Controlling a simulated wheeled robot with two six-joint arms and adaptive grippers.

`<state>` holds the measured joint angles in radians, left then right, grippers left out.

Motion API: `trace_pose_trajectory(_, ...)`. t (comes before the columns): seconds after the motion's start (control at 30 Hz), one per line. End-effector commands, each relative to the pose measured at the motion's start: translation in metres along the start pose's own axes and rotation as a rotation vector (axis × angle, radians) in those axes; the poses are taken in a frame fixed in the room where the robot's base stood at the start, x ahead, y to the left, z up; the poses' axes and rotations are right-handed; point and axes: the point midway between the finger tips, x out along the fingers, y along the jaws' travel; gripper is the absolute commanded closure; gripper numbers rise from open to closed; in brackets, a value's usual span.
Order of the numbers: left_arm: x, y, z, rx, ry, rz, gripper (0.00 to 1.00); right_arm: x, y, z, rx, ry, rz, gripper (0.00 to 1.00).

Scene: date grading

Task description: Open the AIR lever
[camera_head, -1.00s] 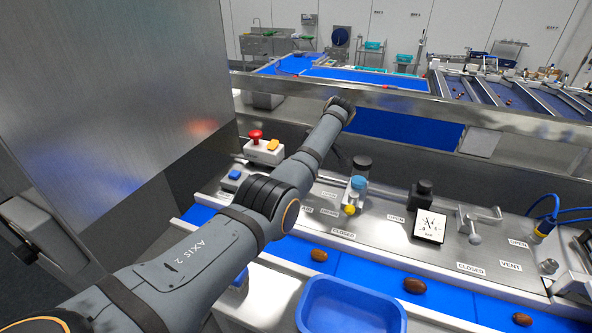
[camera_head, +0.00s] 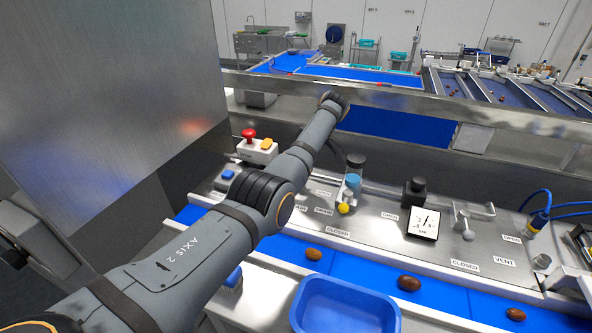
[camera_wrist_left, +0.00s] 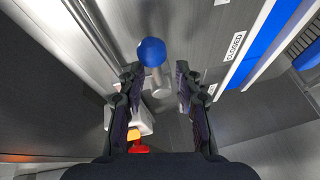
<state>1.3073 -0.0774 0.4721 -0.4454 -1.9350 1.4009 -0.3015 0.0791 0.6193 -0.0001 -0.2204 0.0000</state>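A blue ball knob (camera_wrist_left: 152,52) on a metal stem shows in the left wrist view, just beyond my left gripper (camera_wrist_left: 154,76). The gripper's two dark fingers are apart, with the knob ahead of the gap between them and nothing gripped. In the head view my left arm reaches across the panel and hides this gripper and the blue knob. A CLOSED label (camera_wrist_left: 235,46) lies to the right of the knob in the wrist view; another CLOSED label (camera_head: 337,231) shows beside my arm in the head view. My right gripper is not in view.
The metal panel also carries a yellow knob (camera_head: 343,208), a dial gauge (camera_head: 423,222) and a metal lever (camera_head: 466,226). A red button box (camera_head: 256,148) stands behind my arm. A blue tray (camera_head: 345,282) and several dates lie in front.

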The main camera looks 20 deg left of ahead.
Motion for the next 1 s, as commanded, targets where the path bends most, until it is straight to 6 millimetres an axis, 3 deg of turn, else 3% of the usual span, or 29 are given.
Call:
trace_pose_trajectory(0.23, -0.007, -0.002, -0.003, -0.001, -0.001, -0.002, 0.66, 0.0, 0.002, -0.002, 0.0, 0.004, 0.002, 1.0)
trace_pose_trajectory(0.5, -0.066, -0.013, -0.027, -0.001, 0.001, 0.002, 0.66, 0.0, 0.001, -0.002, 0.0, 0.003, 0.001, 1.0)
trace_pose_trajectory(0.6, -0.078, -0.016, -0.032, 0.002, 0.002, -0.001, 0.66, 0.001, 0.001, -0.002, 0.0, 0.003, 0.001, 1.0)
trace_pose_trajectory(1.0, -0.09, -0.019, -0.036, 0.001, 0.0, -0.001, 0.66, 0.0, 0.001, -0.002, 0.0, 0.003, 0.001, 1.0)
